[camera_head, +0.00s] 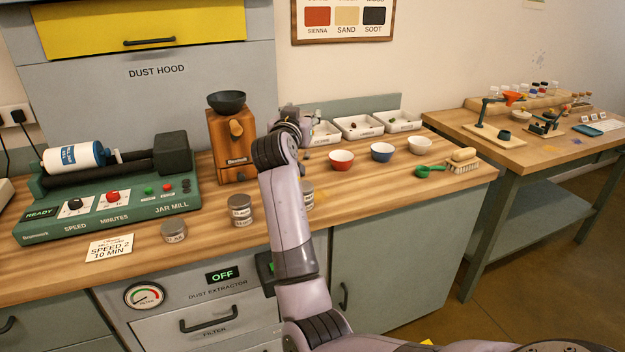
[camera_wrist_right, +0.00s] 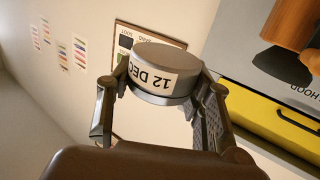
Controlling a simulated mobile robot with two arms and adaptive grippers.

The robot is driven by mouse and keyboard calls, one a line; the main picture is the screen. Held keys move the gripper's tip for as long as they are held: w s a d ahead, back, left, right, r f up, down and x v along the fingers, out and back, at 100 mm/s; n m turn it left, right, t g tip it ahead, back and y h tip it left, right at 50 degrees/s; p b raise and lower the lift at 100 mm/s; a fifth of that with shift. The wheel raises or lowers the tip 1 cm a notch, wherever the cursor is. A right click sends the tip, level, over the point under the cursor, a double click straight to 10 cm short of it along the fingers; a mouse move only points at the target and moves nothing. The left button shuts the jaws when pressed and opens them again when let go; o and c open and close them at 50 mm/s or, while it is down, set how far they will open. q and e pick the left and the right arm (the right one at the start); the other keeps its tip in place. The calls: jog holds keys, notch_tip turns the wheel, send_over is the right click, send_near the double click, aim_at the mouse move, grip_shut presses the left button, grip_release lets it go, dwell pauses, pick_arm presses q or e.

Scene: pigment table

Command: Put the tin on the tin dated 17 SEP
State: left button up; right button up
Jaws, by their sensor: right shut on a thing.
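My right gripper (camera_wrist_right: 158,92) is shut on a round grey metal tin (camera_wrist_right: 165,55), held by its sides. The tin's white label reads 12 DEC, upside down in the wrist view. In the head view my right wrist (camera_head: 290,130) is above the back of the bench and hides most of the gripper and the held tin. A low labelled tin (camera_head: 173,232) stands alone near the front edge. Two tins (camera_head: 240,210) stand stacked to its right. More tin (camera_head: 308,196) shows partly behind my arm. These labels are too small to read surely. My left gripper is out of view.
A green jar mill (camera_head: 110,205) and a wooden grinder (camera_head: 231,150) stand left and behind the tins. Red (camera_head: 341,160), blue (camera_head: 382,152) and white (camera_head: 419,144) bowls stand to the right, near white trays (camera_head: 358,127). A note (camera_head: 108,247) lies at the front edge.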

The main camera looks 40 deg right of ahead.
notch_tip(320, 180, down, 12)
jog(key=shift+r, duration=0.15)
jog(key=shift+f, duration=2.4)
jog(key=shift+f+b, duration=0.15)
jog(key=shift+b, duration=0.15)
jog(key=o, duration=1.2)
jog(key=shift+c, duration=0.2)
